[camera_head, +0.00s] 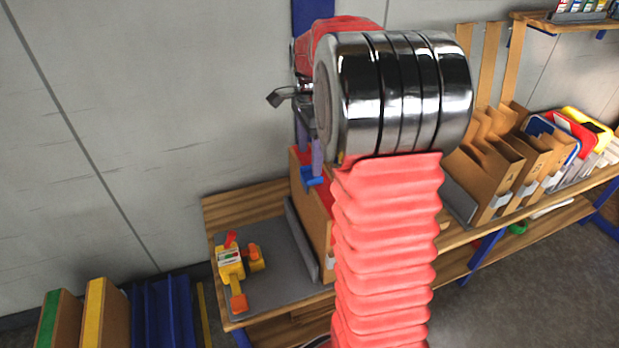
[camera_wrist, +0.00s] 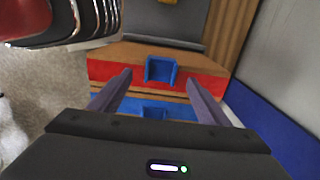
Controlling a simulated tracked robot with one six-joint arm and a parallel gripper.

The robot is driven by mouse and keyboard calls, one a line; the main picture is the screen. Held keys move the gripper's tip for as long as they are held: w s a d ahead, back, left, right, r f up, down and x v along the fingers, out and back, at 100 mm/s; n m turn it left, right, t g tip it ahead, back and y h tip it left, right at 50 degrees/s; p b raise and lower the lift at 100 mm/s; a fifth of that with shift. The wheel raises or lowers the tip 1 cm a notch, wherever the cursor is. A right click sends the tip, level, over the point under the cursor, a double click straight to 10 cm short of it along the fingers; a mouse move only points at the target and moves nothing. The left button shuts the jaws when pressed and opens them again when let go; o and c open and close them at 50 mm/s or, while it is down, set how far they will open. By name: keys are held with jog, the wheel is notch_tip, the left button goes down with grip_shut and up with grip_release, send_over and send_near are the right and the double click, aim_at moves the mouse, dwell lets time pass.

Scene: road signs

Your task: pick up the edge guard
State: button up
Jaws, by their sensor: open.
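A small blue U-shaped piece, which I take to be the edge guard (camera_wrist: 160,68), sits against the red strip of a wooden panel in the wrist view. In the head view a small blue piece (camera_head: 313,178) shows just below my fingertips. My gripper (camera_wrist: 157,78) is open, with one purple-grey finger on each side of the blue piece in the picture. Nothing is seen held. In the head view my gripper (camera_head: 311,158) points down, partly hidden by my arm. Whether the fingers touch the piece cannot be told.
The wooden panel with red (camera_head: 302,185) stands on a wooden bench (camera_head: 250,196), partly behind my arm. A yellow and orange tool (camera_head: 230,262) lies on the grey mat at left. Cardboard dividers (camera_head: 495,160) and colored signs (camera_head: 574,128) stand right. The wall is close behind.

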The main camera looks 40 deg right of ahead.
aim_at(309, 177)
jog(key=shift+w+f, duration=0.15)
jog(key=shift+f, duration=2.35)
jog(key=shift+c, duration=0.7)
jog(key=c, duration=1)
jog(key=shift+r, duration=0.1)
notch_tip(309, 177, up, 10)
